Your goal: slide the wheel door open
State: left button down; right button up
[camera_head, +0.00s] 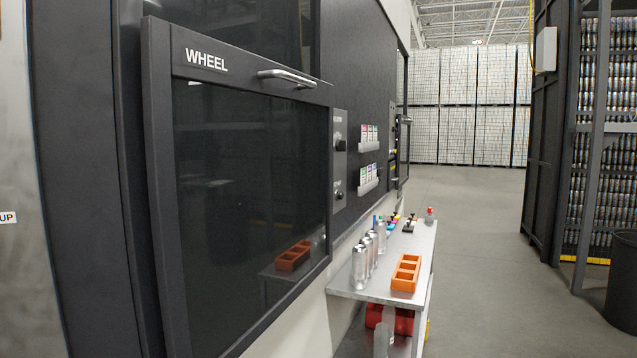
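The wheel door (250,180) is a dark glass panel in a black frame, marked "WHEEL" at its upper left. It fills the left half of the head view. A silver bar handle (287,77) sits on its top frame, towards the right end. The door's frame stands out from the dark machine front, and dark paneling shows above and to its left. The pane reflects the orange tray. I cannot tell how far the door is open. Neither of my grippers is in view.
A metal shelf (345,285) juts out right of the door, bearing silver cans (359,267), an orange tray (406,273) and small coloured items. A control panel (340,160) is beside the door. Clear floor (480,270) lies to the right, before a can rack (607,130) and dark bin (622,282).

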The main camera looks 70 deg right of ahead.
aim_at(239, 143)
jog(key=z, duration=2)
